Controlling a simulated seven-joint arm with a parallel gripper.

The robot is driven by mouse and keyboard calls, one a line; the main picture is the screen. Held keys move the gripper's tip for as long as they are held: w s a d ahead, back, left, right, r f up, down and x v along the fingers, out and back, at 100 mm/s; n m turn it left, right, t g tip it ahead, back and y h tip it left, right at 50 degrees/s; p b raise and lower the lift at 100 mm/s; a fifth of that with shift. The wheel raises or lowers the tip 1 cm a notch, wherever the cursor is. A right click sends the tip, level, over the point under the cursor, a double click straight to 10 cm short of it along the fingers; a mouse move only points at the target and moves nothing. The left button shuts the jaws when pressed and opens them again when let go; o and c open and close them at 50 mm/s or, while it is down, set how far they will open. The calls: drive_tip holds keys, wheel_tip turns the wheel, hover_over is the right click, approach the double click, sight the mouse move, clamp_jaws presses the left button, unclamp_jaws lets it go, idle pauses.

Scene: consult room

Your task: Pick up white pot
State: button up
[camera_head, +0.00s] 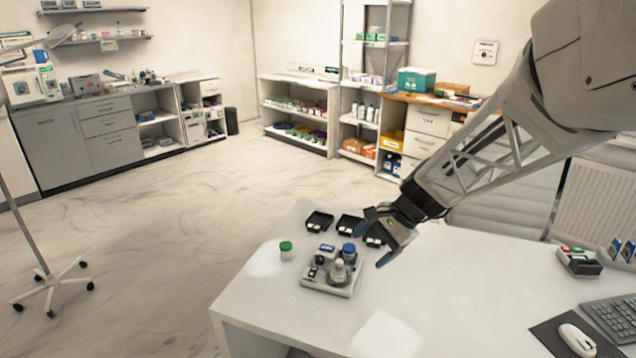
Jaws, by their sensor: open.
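A small white pot with a green lid (286,252) stands upright on the white table, left of a small tray. It is the only clearly white pot I can make out. My gripper (371,245) is above the table, right of the tray and well to the right of the pot. Its fingers are apart with nothing visible between them. The gripper partly covers one of the black boxes behind it.
The pale tray (335,289) holds several small bottles and containers, one with a blue cap (349,250). Black boxes (319,221) lie in a row behind it. A keyboard (612,314) and mouse (577,338) are at the right. The table's front middle is clear.

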drive_tip(key=w+d+f+m+t+y, duration=0.1)
drive_tip(key=w+f+m+y, duration=0.15)
drive_tip(key=w+f, duration=0.4)
drive_tip(key=w+d+f+m+y, duration=0.1)
drive_tip(key=w+f+m, duration=0.25)
drive_tip(key=w, duration=0.55)
drive_tip(key=m+t+y, duration=0.2)
drive_tip(key=m+t, duration=0.2)
drive_tip(key=m, duration=0.3)
approach(350, 247)
drive_tip(key=w+a, duration=0.1)
drive_tip(key=a, duration=0.1)
drive_tip(key=shift+w+a+f, duration=0.1)
drive_tip(key=shift+w+f, duration=0.05)
drive_tip(key=shift+f, duration=0.05)
drive_tip(key=shift+x, duration=1.25)
drive_tip(key=shift+f+x, duration=0.1)
drive_tip(key=shift+x, duration=1.2)
drive_tip(key=shift+f+x, duration=0.15)
drive_tip(key=shift+x, duration=1.15)
drive_tip(key=c, duration=1.1)
